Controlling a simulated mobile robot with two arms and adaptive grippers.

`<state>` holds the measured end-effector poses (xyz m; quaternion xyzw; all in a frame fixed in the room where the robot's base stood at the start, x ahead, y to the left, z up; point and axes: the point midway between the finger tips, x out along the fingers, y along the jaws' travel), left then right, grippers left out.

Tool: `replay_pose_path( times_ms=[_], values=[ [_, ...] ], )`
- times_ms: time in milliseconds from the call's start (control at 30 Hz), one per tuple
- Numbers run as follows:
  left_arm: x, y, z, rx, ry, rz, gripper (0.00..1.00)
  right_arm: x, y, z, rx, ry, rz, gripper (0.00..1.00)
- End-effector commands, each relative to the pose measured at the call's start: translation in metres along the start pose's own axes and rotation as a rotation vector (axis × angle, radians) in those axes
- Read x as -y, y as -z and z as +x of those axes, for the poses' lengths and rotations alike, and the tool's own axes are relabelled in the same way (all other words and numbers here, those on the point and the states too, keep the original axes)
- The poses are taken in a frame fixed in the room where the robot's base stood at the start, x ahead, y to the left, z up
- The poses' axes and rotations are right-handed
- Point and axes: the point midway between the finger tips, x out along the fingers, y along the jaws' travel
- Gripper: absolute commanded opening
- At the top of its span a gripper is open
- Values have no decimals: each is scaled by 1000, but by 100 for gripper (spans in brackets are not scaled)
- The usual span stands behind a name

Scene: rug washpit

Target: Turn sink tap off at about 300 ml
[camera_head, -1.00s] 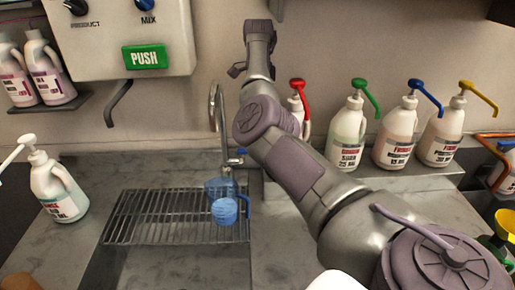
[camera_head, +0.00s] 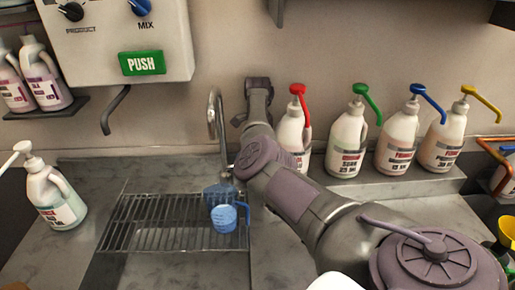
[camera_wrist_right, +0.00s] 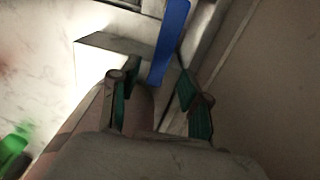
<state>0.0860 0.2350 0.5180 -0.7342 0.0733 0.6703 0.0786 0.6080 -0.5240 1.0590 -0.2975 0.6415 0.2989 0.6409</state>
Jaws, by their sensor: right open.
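A blue see-through jug (camera_head: 211,194) stands on the wire rack under the grey curved tap (camera_head: 213,112) in the head view. A paler blue patch shows low in it; I cannot read the level or make out a water stream. My right arm reaches in from the right, its far end beside the tap; its gripper is hidden there. In the right wrist view my right gripper (camera_wrist_right: 157,92) is open, with green-padded fingers. A blue lever (camera_wrist_right: 170,38) shows just beyond and between the fingertips; contact is unclear. My left gripper is out of view.
Several pump bottles, including a red-topped one (camera_head: 292,132), line the ledge right of the tap. A white-pump bottle (camera_head: 55,196) stands left of the rack (camera_head: 150,225). A dispenser with a green PUSH plate (camera_head: 142,62) hangs upper left.

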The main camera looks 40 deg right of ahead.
Motion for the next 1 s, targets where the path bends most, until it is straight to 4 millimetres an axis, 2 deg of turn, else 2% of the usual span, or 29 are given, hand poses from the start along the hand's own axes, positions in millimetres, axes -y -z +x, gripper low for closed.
replay_pose_path(
  times_ms=[200, 467, 567, 767, 1000],
  values=[
    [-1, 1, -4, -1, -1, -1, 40, 0, 0, 16, 0, -1, 0, 47],
    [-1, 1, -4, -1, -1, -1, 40, 0, 0, 18, 0, 0, 0, 47],
    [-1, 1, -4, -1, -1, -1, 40, 0, 0, 18, 0, 0, 0, 33],
    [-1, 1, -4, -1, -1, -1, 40, 0, 0, 17, 0, 0, 0, 0],
    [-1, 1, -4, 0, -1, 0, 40, 0, 0, 17, 0, 0, 0, 0]
  ],
)
